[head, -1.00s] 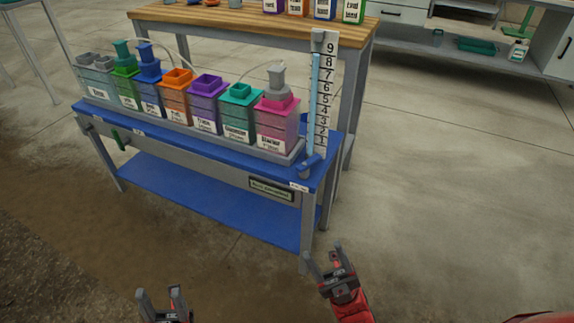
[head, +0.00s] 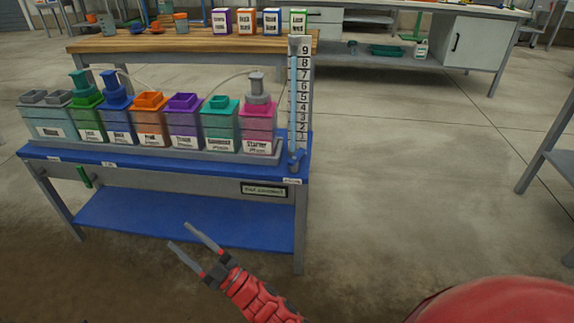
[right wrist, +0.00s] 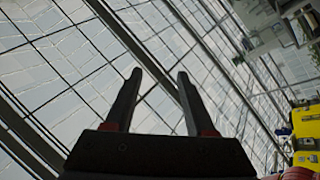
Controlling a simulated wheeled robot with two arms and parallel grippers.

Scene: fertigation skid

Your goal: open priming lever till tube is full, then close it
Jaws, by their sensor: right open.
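The clear upright tube (head: 293,95) stands at the right end of the blue bench, beside a white scale board (head: 303,90) numbered 1 to 9. Light blue shows along most of its length, but the exact level is too small to read. A small blue lever (head: 295,161) sits at the tube's foot; its exact angle is hard to tell. My right gripper (head: 178,234) is open and empty in front of the bench, well apart from tube and lever. In the right wrist view its open fingers (right wrist: 160,74) have nothing between them. My left gripper is out of view.
Several coloured tanks (head: 148,125) stand in a row on the blue bench (head: 190,212). A green handle (head: 84,177) is on its left front. A wooden table (head: 190,42) with labelled boxes stands behind. The floor (head: 400,180) to the right is clear.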

